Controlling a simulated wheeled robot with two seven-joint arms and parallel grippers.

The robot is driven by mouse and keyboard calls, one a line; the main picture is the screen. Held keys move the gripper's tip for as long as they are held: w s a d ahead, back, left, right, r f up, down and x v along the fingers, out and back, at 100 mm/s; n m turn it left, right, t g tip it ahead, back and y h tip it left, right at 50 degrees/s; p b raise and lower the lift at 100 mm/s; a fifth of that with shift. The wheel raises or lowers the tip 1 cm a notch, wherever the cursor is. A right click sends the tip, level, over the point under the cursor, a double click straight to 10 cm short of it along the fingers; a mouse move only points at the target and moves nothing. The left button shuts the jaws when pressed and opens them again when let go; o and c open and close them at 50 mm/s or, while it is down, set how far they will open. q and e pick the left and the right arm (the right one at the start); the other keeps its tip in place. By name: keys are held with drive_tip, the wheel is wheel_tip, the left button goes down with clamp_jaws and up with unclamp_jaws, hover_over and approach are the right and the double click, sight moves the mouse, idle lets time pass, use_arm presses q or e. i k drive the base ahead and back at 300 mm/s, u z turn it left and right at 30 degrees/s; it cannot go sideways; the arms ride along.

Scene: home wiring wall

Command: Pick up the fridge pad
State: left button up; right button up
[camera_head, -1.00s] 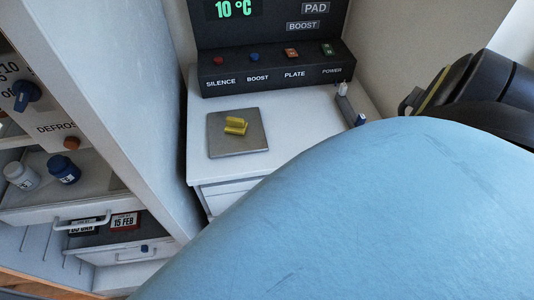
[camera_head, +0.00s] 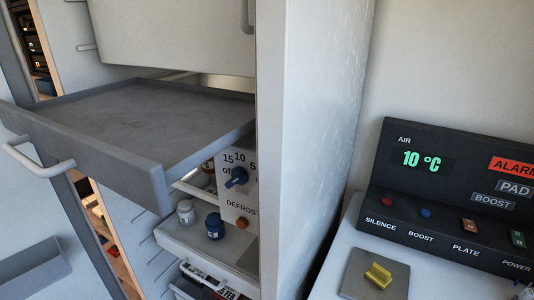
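No object in view is labelled as the fridge pad itself, and I cannot tell which thing it is. A small yellow block (camera_head: 378,275) lies on a flat grey square plate (camera_head: 358,283) on the white counter at the bottom right. A black control panel (camera_head: 450,205) stands behind the plate. Its display reads 10 °C, with a red ALARM sign and a grey PAD sign (camera_head: 515,188) at the right. Neither my left nor my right gripper is in view.
An open, empty grey drawer (camera_head: 130,110) with a white handle juts out at the left. A white cabinet wall (camera_head: 315,130) separates these from the counter.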

sight(378, 275)
drive_tip(key=z, duration=1.75)
drive_tip(key=k, duration=0.95)
drive_tip(key=u, duration=1.15)
drive_tip(key=i, duration=0.5)
